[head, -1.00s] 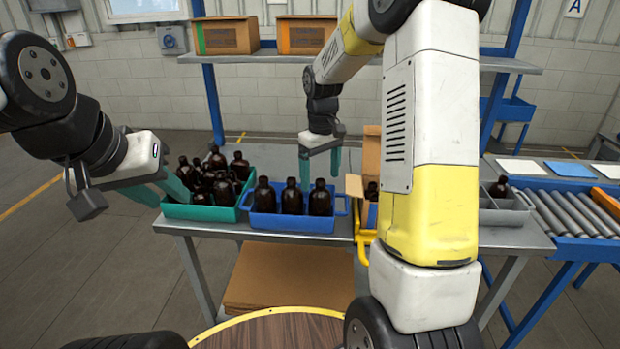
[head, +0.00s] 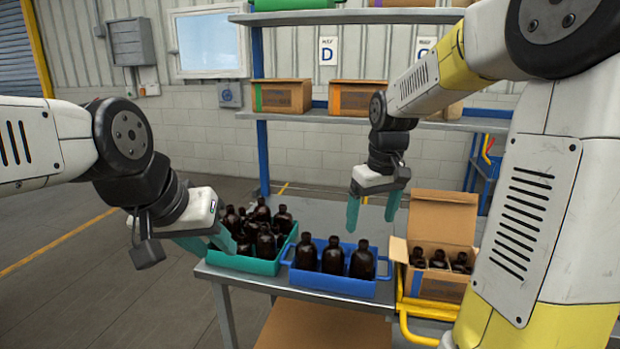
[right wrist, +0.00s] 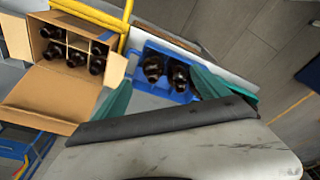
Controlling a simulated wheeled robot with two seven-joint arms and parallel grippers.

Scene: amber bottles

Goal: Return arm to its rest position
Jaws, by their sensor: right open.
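My right gripper (head: 371,224) is open and empty. It hangs above and behind the right side of a blue crate (head: 340,284), fingers pointing down. The crate holds three dark amber bottles (head: 333,257) standing upright in a row. In the right wrist view, the teal fingers (right wrist: 160,88) are apart, with the blue crate (right wrist: 160,52) and bottles beyond them. My left gripper (head: 220,250) is at the left edge of a green crate (head: 250,264) full of amber bottles (head: 265,240). Its fingers look apart, with nothing seen between them.
An open cardboard carton (head: 437,286) with several bottles stands right of the blue crate, in a yellow frame (head: 402,312). My right arm covers the area further right. A shelf (head: 330,119) with boxes is behind the table. Bare tabletop (head: 320,212) lies behind the crates.

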